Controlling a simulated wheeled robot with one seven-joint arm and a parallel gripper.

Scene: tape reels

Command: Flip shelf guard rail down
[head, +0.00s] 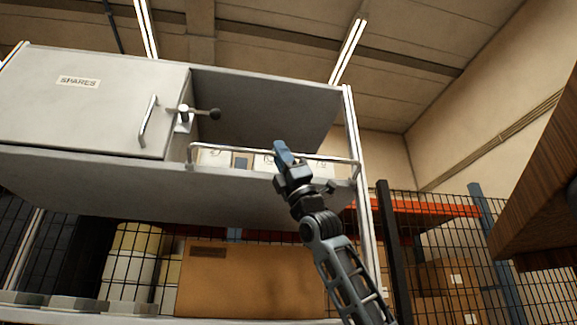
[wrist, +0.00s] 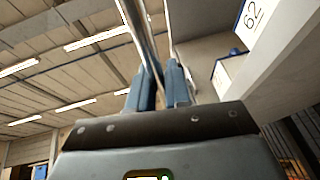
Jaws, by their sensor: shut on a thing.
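The guard rail (head: 325,159) is a thin metal bar along the front of the open shelf compartment, at the right of the white cabinet in the head view. It stands raised above the shelf's front edge (head: 250,180). My gripper (head: 283,151) is at the rail right of its middle, with its blue fingers shut on the bar. In the wrist view the rail (wrist: 138,35) runs from the top down between the fingers (wrist: 160,85). The exact contact is partly hidden by the fingers.
Behind the rail stand several pale boxes (head: 213,158) with labels. A closed door (head: 85,105) marked SPARES, with a handle (head: 148,121), is to the left. A dark knob (head: 214,114) juts out near the door. A brown wooden piece (head: 535,205) overhangs at right.

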